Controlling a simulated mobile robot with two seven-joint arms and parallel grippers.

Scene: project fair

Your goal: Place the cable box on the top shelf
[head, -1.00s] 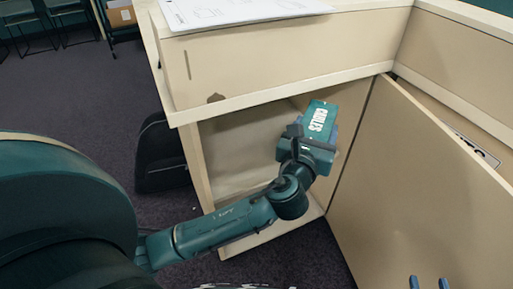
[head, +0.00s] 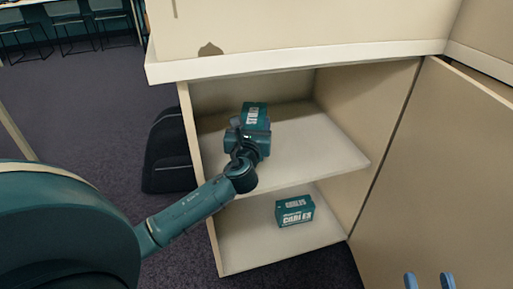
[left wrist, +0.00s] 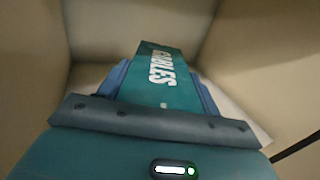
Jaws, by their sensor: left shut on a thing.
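A teal cable box (head: 256,114) with white lettering is in my left gripper (head: 252,128), inside the open cabinet at the level of the upper shelf (head: 325,152). I cannot tell whether it touches the shelf. In the left wrist view the box (left wrist: 163,75) lies lengthwise between the blue fingers of my left gripper (left wrist: 165,95), which are shut on it. A second teal box marked CABLES (head: 295,211) stands on the lower shelf (head: 265,245). The two blue fingertips of my right gripper (head: 428,281) show apart and empty at the bottom right edge.
The cabinet door (head: 450,170) stands open on the right. The cabinet's left side panel (head: 197,165) and the white counter edge (head: 300,62) bound the opening. A black bag (head: 167,150) stands on the floor to the left. The upper shelf is clear right of the box.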

